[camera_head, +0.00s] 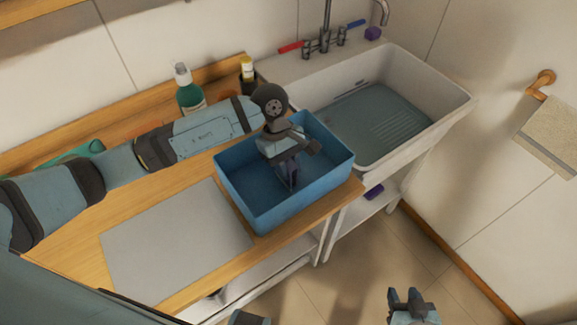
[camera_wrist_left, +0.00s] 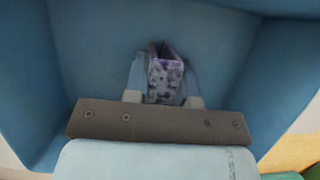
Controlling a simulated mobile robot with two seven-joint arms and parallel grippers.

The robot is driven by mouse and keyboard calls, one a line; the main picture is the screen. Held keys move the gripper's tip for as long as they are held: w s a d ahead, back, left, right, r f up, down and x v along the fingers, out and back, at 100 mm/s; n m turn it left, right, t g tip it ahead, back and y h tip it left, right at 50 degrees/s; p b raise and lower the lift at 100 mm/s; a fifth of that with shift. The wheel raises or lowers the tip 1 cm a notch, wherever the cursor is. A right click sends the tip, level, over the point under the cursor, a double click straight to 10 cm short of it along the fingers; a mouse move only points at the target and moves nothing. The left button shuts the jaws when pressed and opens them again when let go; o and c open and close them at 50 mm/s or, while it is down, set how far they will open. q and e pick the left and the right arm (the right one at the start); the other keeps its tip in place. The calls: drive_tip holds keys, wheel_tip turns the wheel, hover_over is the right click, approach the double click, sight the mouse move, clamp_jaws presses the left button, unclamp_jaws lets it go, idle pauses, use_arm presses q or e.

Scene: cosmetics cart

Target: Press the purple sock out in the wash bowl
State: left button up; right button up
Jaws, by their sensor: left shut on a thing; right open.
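The blue wash bowl (camera_head: 246,192) is a rectangular tub on the wooden counter, left of the sink. My left gripper (camera_head: 289,182) reaches down into the bowl, shut on the purple sock (camera_wrist_left: 167,76). In the left wrist view the sock shows as a patterned purple bundle between the fingers of the left gripper (camera_wrist_left: 165,90), with the bowl's walls around it. In the head view the sock is mostly hidden by the gripper. My right gripper (camera_head: 408,300) is open and empty, low in front of the counter, over the floor.
A white sink (camera_head: 455,98) with a ribbed basin stands right of the bowl. A green bottle (camera_head: 189,92) stands at the back of the counter. A grey mat (camera_head: 175,240) lies bare left of the bowl. A purple item (camera_head: 374,191) lies on the shelf below the sink.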

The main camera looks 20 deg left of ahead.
drive_tip(key=shift+f+b, duration=2.7)
drive_tip(key=shift+f, duration=0.1)
idle(5.2)
